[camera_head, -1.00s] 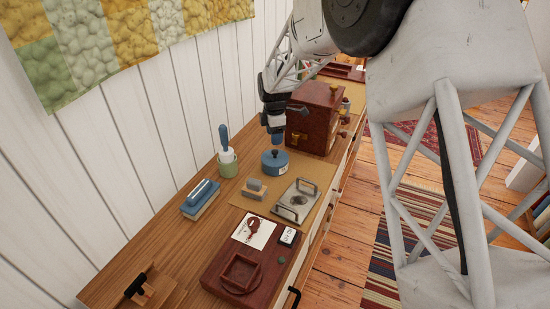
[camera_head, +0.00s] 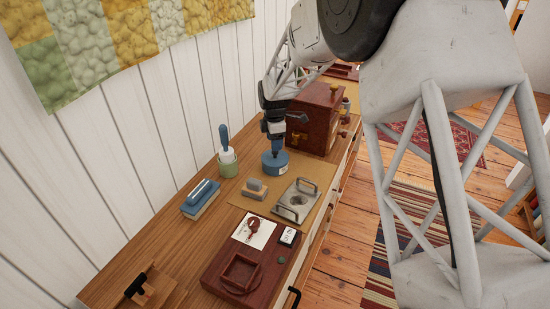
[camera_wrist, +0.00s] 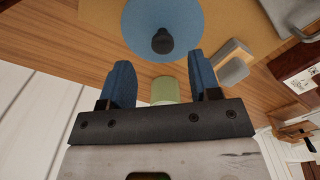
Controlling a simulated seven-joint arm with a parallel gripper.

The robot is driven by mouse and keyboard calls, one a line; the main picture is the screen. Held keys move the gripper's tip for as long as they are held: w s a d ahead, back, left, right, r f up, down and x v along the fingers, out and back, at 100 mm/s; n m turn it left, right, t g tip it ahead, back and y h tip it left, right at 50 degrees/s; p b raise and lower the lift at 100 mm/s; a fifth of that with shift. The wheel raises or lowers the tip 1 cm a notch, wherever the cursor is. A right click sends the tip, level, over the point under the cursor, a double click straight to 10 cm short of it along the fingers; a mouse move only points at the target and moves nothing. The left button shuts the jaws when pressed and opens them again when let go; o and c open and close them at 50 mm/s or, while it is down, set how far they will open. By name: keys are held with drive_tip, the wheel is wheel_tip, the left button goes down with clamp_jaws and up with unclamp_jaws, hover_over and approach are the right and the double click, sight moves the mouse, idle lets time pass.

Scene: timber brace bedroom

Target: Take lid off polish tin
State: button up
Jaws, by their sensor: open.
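The polish tin (camera_head: 274,167) is a round blue tin standing upright on the dresser top, with a pale label on its side. In the wrist view its blue lid (camera_wrist: 150,18) fills the top middle, with a dark round knob (camera_wrist: 162,41) on it. My gripper (camera_wrist: 158,64) is open and empty, its two blue fingers apart. The knob lies just beyond the fingertips, roughly in line with the gap between them. In the head view my gripper (camera_head: 276,147) is right above the tin and hides the knob; whether it touches cannot be told.
A dark red wooden box (camera_head: 316,122) stands close behind the tin. A green cup with a blue-handled brush (camera_head: 226,150) stands to the left.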

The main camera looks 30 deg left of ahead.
drive_tip(key=shift+s+d+f, duration=0.1)
drive_tip(key=shift+d+f, duration=0.05)
drive_tip(key=shift+f, duration=2.45)
drive_tip(key=c, duration=1)
drive_tip(key=shift+r, duration=0.75)
wheel_tip(320, 180, up, 2)
drive_tip(key=s+d+r, duration=0.1)
drive_tip(key=s+d, duration=0.8)
drive_tip(key=s, duration=0.3)
drive_tip(key=shift+s+d+r, duration=0.25)
drive_tip(key=shift+s+d, duration=0.05)
drive_tip(key=shift+d, duration=0.1)
